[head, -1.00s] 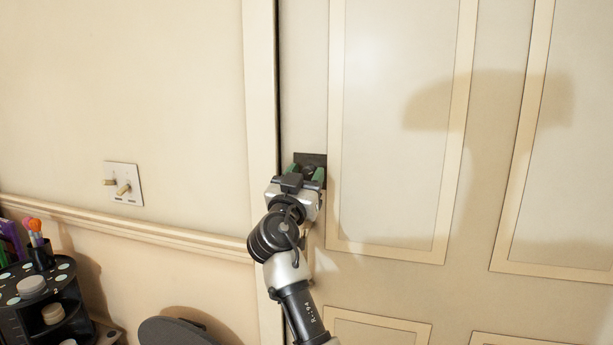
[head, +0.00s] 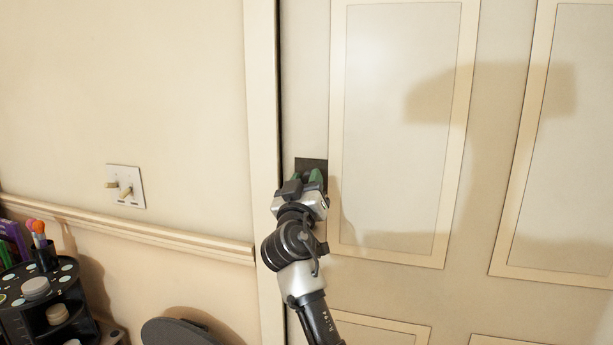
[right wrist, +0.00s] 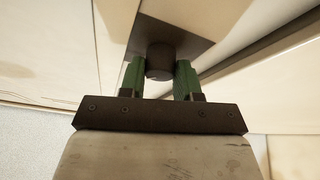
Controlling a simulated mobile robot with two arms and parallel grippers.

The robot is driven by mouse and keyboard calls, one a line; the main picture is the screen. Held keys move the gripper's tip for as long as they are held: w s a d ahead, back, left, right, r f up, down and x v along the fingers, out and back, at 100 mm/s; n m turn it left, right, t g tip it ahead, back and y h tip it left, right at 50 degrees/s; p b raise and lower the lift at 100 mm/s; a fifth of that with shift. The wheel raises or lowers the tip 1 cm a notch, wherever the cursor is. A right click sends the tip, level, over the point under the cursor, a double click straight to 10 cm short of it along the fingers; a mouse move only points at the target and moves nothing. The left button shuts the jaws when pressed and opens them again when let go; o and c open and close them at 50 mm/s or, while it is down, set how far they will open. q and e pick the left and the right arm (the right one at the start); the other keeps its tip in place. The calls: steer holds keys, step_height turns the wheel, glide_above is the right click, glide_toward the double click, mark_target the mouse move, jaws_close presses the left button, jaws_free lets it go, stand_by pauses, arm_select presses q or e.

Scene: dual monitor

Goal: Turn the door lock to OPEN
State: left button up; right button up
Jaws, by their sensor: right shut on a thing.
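The door lock is a dark square plate (head: 313,163) near the left edge of the cream panelled door (head: 395,130). Its round dark knob (right wrist: 160,60) shows in the right wrist view, standing out from the plate. My right gripper (head: 307,180) is at the lock, its green fingers on either side of the knob and shut on it. It also shows in the right wrist view (right wrist: 160,80). In the head view the gripper hides the knob. No OPEN marking is readable. My left gripper is not in view.
A light switch plate (head: 125,186) with two toggles is on the wall at left. A dark organiser (head: 60,300) with brushes stands at lower left, near a dark round object (head: 178,332). The door frame (head: 262,150) runs beside the lock.

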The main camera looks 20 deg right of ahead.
steer(key=n+y+p, duration=0.1)
steer(key=n+p, duration=0.2)
steer(key=n+y+p, duration=0.1)
steer(key=n+p, duration=0.2)
steer(key=n+y+p, duration=0.2)
steer(key=n+p, duration=0.1)
steer(key=shift+d+r+t, duration=0.1)
steer(key=shift+r+t, duration=0.2)
steer(key=shift+r, duration=0.05)
steer(key=shift+f+n+y+p, duration=0.2)
steer(key=shift+n+y+p, duration=0.3)
steer(key=shift+n+p, duration=0.45)
steer(key=o, duration=0.9)
steer(key=shift+f, duration=0.1)
